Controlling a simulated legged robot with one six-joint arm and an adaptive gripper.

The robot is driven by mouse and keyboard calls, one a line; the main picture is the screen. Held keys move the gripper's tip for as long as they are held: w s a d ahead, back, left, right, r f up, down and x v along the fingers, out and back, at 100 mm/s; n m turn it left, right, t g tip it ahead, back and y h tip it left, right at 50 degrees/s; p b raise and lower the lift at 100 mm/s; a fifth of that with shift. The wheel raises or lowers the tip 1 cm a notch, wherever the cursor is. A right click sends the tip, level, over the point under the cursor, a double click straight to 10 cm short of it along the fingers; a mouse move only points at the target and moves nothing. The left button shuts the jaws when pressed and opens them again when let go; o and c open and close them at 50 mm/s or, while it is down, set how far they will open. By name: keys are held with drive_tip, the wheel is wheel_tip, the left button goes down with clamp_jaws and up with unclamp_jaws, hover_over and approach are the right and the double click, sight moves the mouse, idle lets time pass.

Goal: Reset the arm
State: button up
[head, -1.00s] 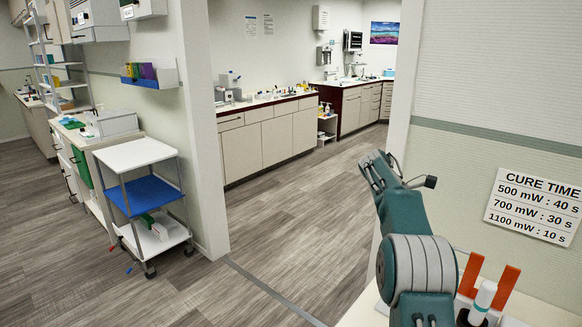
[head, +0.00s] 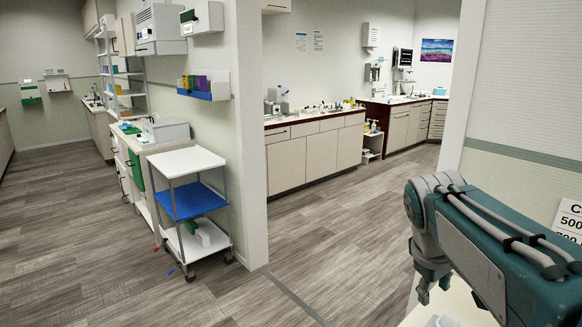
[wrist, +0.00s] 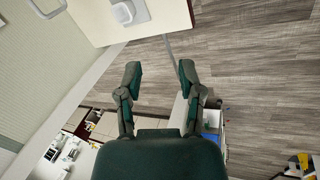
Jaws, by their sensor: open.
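My gripper (wrist: 157,75) is open in the wrist view, its two dark green fingers apart with only floor seen between the tips. It holds nothing. In the head view my teal and grey arm stands at the right, reaching in from the right edge; my gripper (head: 428,290) hangs from its bent end, partly seen, above the corner of a pale counter (head: 462,302). The counter also shows at the top of the wrist view (wrist: 165,22), with a white object (wrist: 125,12) on it.
A white and blue cart (head: 190,162) stands left of the doorway wall (head: 252,150). A long cabinet (head: 313,158) runs along the back. A wall with a sign (head: 568,218) is close at the right. The wooden floor (head: 100,240) is open in the middle and left.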

drive_tip(key=s+a+f+m+t+y, duration=0.1)
drive_tip(key=s+a+f+m, duration=0.1)
drive_tip(key=s, duration=0.4)
drive_tip(key=s+a+f+m+t+y, duration=0.2)
drive_tip(key=s+a+f, duration=0.3)
drive_tip(key=s+a, duration=0.1)
drive_tip(key=shift+s+a+m, duration=0.15)
drive_tip(key=shift+s+m, duration=0.15)
drive_tip(key=shift+s, duration=0.5)
